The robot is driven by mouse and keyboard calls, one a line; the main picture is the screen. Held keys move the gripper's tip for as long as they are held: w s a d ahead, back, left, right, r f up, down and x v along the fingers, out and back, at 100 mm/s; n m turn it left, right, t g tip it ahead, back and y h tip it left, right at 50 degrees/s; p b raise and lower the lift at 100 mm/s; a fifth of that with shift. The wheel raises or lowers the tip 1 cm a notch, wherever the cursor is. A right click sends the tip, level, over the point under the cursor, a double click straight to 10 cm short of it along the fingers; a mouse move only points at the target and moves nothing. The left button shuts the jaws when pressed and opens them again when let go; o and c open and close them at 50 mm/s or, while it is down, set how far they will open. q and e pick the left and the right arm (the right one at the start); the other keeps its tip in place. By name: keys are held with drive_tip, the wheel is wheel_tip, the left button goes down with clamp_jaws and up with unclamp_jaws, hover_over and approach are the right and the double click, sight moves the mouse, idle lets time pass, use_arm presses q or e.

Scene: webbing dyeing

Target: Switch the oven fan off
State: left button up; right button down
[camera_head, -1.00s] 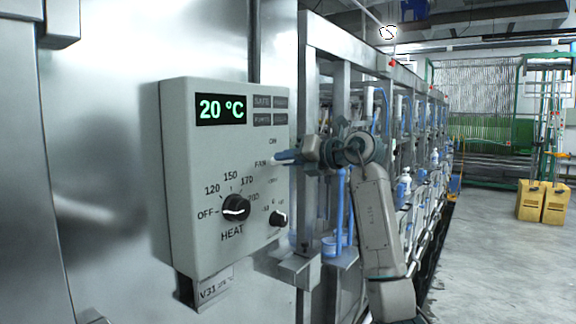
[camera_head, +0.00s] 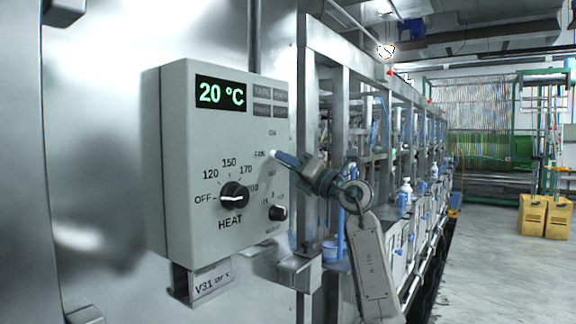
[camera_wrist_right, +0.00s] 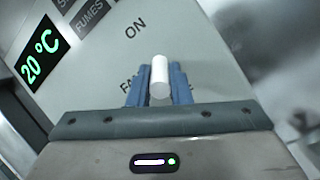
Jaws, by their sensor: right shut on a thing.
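The grey control box (camera_head: 180,150) hangs on the steel oven wall, with a green 20 °C display (camera_head: 220,94). The white fan switch lever (camera_head: 273,153) is beside the FAN label, between the ON label above and a small blurred label below. My right gripper (camera_head: 282,157) comes from the right, its fingers tilted up toward the panel. In the wrist view its blue fingers (camera_wrist_right: 159,85) are shut on the white lever (camera_wrist_right: 159,77), one on each side. The fingers partly cover the FAN lettering. My left gripper is not in view.
The HEAT knob (camera_head: 233,196) has its white mark toward OFF. A smaller knob (camera_head: 278,213) sits below the gripper. A steel frame (camera_head: 340,110) with bottles and blue tubes runs back on the right.

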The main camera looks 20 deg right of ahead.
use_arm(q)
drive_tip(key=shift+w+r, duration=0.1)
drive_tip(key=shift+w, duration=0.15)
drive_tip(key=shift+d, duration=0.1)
use_arm(e)
drive_tip(key=c, duration=1.3)
unclamp_jaws()
drive_tip(key=shift+d+f, duration=0.1)
drive_tip(key=shift+s+d+f, duration=0.15)
drive_tip(key=shift+s+f, duration=0.05)
drive_tip(key=shift+s, duration=0.05)
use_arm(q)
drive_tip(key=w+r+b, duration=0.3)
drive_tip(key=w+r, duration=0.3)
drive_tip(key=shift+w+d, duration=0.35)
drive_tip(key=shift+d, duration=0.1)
use_arm(e)
drive_tip(key=v, duration=1)
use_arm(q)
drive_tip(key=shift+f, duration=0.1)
